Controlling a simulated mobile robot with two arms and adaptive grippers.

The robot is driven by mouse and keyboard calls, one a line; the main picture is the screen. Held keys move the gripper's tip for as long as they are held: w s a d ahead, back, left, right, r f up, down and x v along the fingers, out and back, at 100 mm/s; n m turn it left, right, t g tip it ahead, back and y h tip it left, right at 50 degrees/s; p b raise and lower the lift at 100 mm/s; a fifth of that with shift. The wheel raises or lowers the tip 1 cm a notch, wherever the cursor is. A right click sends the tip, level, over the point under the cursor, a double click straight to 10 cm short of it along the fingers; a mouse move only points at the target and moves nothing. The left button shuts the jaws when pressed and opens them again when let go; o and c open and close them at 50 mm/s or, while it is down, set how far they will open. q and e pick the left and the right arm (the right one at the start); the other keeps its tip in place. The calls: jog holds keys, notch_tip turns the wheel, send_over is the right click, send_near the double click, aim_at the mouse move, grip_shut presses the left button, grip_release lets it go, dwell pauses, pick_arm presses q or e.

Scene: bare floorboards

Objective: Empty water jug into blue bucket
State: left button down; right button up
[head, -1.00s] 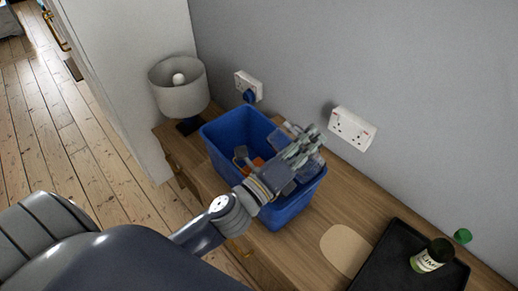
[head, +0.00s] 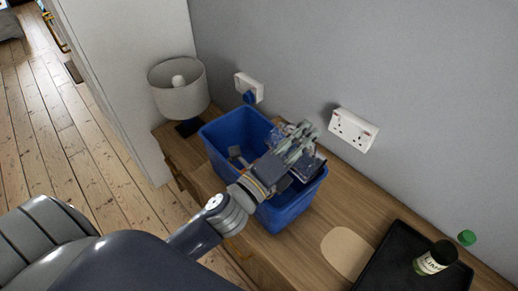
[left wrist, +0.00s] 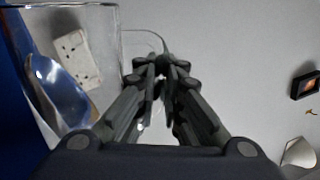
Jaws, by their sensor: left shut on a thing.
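The blue bucket (head: 220,134) stands on the wooden sideboard, open side up, with some grey items partly visible inside. My left gripper (head: 306,133) is over the bucket's right part, shut on the clear water jug (head: 284,130). The jug is see-through and mostly hidden behind the fingers; it looks tilted over the bucket. In the left wrist view, the fingers (left wrist: 161,62) close at the jug's handle (left wrist: 150,38), and the jug's clear wall (left wrist: 100,100) shows at left. How much water is in it I cannot tell. My right gripper is out of view.
A grey-shaded lamp (head: 178,88) stands left of the bucket. A black tray (head: 393,262) with a labelled green bottle (head: 434,258) and a green item (head: 466,237) lies at right. A beige round mat (head: 345,250) is between. The wall with sockets (head: 352,130) is close behind.

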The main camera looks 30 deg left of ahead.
aim_at(286, 129)
pick_arm(q)
jog(key=shift+w+a+f+n+b, duration=0.1)
jog(key=shift+a+f+n+b, duration=0.25)
jog(key=shift+a, duration=0.2)
jog(key=shift+w+a+f+n+b, duration=0.1)
jog(key=shift+a+f+n+b, duration=0.1)
jog(key=shift+a+n+b, duration=0.3)
jog(key=shift+w+a+f, duration=0.1)
jog(key=shift+a+f, duration=0.1)
jog(key=shift+a, duration=0.15)
jog(key=shift+w+a+r+n+y+p, duration=0.1)
jog(key=shift+a+r+n+y+p, duration=0.25)
jog(key=shift+n, duration=0.3)
jog(key=shift+w+a+r+n+y+p, duration=0.15)
jog(key=shift+a+r+n, duration=0.15)
jog(key=shift+a+n, duration=0.25)
dwell(0.3)
jog(key=shift+w+a+r+n+y+p, duration=0.2)
jog(key=shift+a+r+n+p, duration=0.15)
jog(key=shift+a+n, duration=0.3)
jog(key=shift+w+a+r+n+y+p, duration=0.1)
jog(key=shift+a+r+n+y+p, duration=0.1)
jog(key=shift+a+n+p, duration=0.4)
dwell(0.3)
